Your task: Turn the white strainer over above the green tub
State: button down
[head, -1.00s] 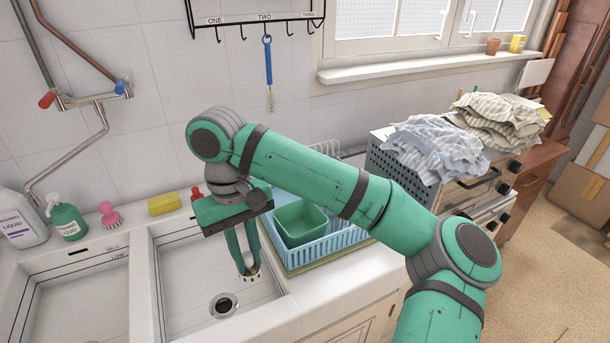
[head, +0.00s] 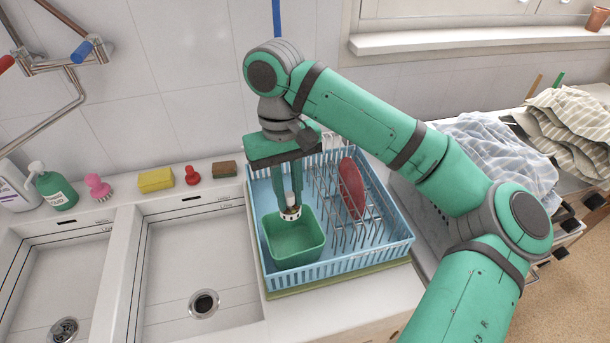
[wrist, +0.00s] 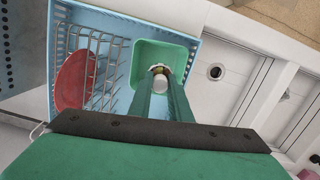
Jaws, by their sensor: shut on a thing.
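The green tub (head: 281,253) stands in the front left part of the blue dish rack, open side up. It also shows in the wrist view (wrist: 143,58). My gripper (head: 289,204) points down over the tub, its fingers close together and shut on the small white strainer (head: 290,213). The strainer is at the fingertips, above or just within the tub's opening; its exact height is hard to tell. In the wrist view the strainer (wrist: 157,69) shows partly between the fingers. Its inside is hidden, and I cannot tell which way its open side faces.
The blue dish rack (head: 352,262) has wire slots holding a red plate (head: 351,188) right of the tub. The right sink basin (head: 180,262) lies to the left, empty. A yellow sponge (head: 156,180) and brown block (head: 224,169) sit behind it. Striped cloths (head: 490,148) lie at right.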

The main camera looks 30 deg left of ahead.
aim_at(300, 210)
jog(key=shift+w, duration=0.3)
jog(key=shift+s, duration=0.1)
jog(key=y, duration=0.1)
jog(key=d+y, duration=0.1)
jog(key=y, duration=0.1)
jog(key=d+y, duration=0.1)
jog(key=shift+d+f+y, duration=0.15)
jog(key=shift+f+y, duration=0.1)
jog(key=shift+y, duration=0.05)
jog(key=d+y, duration=0.1)
jog(key=y, duration=0.1)
jog(key=d+f+y, duration=0.1)
jog(key=y, duration=0.1)
jog(key=shift+f+g+y, duration=0.15)
jog(key=shift+g+y, duration=0.15)
jog(key=shift+y, duration=0.1)
jog(key=shift+w+d+f+n+g+y, duration=0.15)
jog(key=shift+d+f+y, duration=0.2)
jog(key=shift+y, duration=0.6)
jog(key=shift+w+d+f+n+g+y, duration=0.15)
jog(key=shift+f+y, duration=0.3)
jog(key=shift+y, duration=0.5)
jog(key=shift+d+f+y, duration=0.15)
jog(key=shift+f+y, duration=0.3)
jog(key=shift+y, duration=0.5)
jog(key=shift+d+f+y, duration=0.1)
jog(key=shift+f+y, duration=0.35)
jog(key=shift+y, duration=0.5)
